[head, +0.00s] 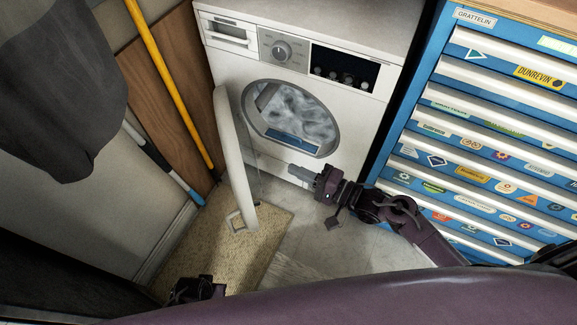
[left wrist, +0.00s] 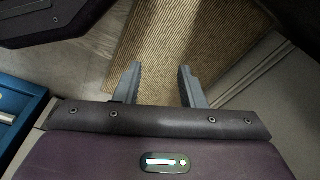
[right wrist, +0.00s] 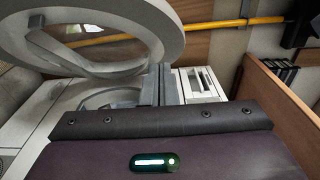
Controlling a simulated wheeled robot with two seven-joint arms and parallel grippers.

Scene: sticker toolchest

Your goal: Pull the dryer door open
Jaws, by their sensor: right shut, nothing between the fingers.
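The dryer (head: 225,60) stands at the back in the head view. Its round door (head: 236,150) is swung wide open to the left and shows nearly edge-on. The drum opening (head: 292,112) is uncovered, with pale, bluish contents inside. My right gripper (head: 292,171) is shut and empty, to the right of the door and in front of the dryer's lower front. In the right wrist view the door's pale ring (right wrist: 170,30) fills the upper left, near the shut fingers (right wrist: 159,82). My left gripper (left wrist: 160,82) is open and empty above the mat in the left wrist view.
A blue tool chest (head: 440,80) with stickered drawers stands right of the dryer. A yellow pole (head: 165,75) and a blue-and-white pole (head: 160,160) lean at the left near a dark hanging cloth (head: 65,90). A tan mat (head: 205,255) lies below the door.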

